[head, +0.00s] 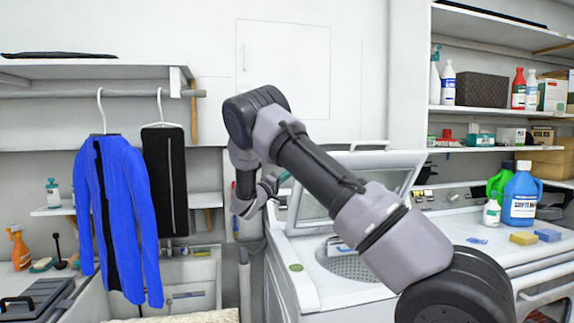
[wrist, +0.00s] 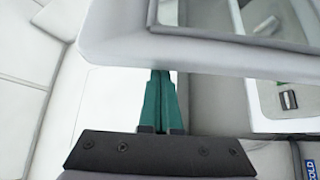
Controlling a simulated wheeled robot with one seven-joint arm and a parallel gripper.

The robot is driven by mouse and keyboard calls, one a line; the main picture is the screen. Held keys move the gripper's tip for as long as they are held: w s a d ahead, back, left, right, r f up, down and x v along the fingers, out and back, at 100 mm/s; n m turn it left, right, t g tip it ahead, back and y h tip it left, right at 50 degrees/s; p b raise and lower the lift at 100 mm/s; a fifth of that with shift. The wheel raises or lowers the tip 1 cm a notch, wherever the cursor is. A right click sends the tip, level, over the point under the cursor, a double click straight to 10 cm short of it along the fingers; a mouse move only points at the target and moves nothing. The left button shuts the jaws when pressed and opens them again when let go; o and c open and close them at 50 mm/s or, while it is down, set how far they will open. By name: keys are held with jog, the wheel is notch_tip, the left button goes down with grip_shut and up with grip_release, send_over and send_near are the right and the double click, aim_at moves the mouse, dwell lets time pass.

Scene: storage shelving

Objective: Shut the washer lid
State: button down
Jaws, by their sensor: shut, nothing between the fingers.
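The white washer (head: 300,270) stands right of centre in the head view, with its perforated drum (head: 350,266) showing through the opening. Its lid (head: 397,160), a white frame around a clear panel, is raised and tilted; my arm crosses in front of part of it. My gripper (head: 284,177) is near the lid's left side, with its teal fingertips partly hidden by my arm. In the wrist view the teal fingers (wrist: 160,100) are together and empty. The white lid edge (wrist: 185,55) crosses above them and covers their tips. I cannot tell whether they touch.
A blue jacket (head: 118,220) hangs at left above a sink basin. A blue detergent jug (head: 521,195), a green jug, a white bottle and sponges (head: 523,238) sit on the right-hand machine. Shelves (head: 490,108) with bottles and boxes are at upper right.

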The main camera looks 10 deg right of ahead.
jog(key=s+f+m+g+h, duration=0.3)
jog(key=s+f+m+h, duration=0.2)
jog(key=s+f+m, duration=0.3)
jog(key=shift+s+d+f+m, duration=0.25)
jog(key=shift+s+f+m, duration=0.15)
jog(key=shift+s+f, duration=2.2)
jog(key=shift+s+r, duration=0.15)
jog(key=shift+r, duration=0.1)
